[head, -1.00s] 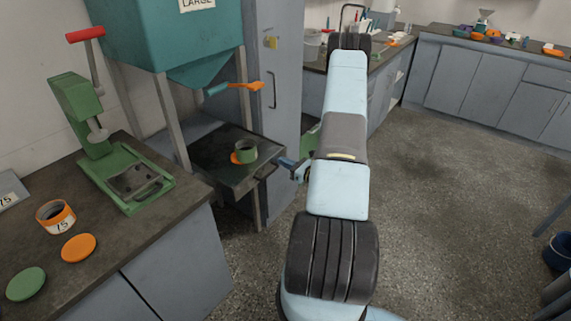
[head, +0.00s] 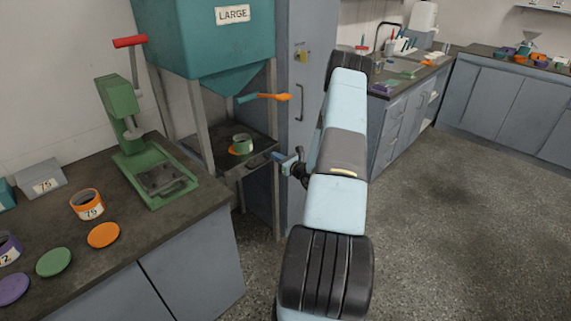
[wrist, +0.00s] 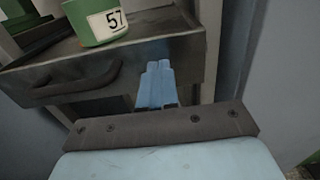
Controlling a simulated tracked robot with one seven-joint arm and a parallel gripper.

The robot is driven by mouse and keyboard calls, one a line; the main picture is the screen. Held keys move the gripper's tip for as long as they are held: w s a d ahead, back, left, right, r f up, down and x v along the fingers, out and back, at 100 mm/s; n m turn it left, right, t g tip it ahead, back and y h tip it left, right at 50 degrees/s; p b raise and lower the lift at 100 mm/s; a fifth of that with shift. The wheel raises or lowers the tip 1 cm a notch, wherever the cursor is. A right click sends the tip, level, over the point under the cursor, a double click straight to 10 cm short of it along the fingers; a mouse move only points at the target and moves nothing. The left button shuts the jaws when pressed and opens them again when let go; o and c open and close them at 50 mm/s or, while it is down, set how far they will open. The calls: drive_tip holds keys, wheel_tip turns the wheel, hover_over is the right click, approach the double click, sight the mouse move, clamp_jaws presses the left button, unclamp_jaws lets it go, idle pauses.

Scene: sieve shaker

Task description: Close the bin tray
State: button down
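The bin tray (head: 232,165) is a dark metal drawer under the teal hopper marked LARGE (head: 215,45). It stands a little out of its frame. Its front face (wrist: 193,62) and bar handle (wrist: 72,88) show in the wrist view. A green pot (head: 242,141) sits in the tray on an orange disc; its label reads 57 in the wrist view (wrist: 100,28). My gripper (head: 278,158) is at the tray's front. Its blue fingers are together (wrist: 158,66), with nothing between them, against or very near the front face, right of the handle. Exact contact is unclear.
A grey cabinet (head: 302,110) stands right beside the tray. An orange-handled valve lever (head: 272,97) sticks out above it. The left bench (head: 125,230) holds a green press (head: 150,170), pots and lids. Open floor (head: 430,220) lies to the right.

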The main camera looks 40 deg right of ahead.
sight(270, 152)
drive_tip(key=w, duration=0.3)
drive_tip(key=shift+w+a, duration=0.2)
drive_tip(key=shift+a, duration=0.1)
drive_tip(key=shift+w+a+r, duration=0.15)
drive_tip(key=shift+w+r, duration=0.1)
drive_tip(key=shift+w, duration=0.2)
drive_tip(key=shift+r, duration=0.1)
drive_tip(key=shift+s, duration=0.2)
drive_tip(key=s+d, duration=0.3)
drive_tip(key=s, duration=1.1)
drive_tip(key=shift+s+f, duration=0.15)
drive_tip(key=shift+f, duration=0.3)
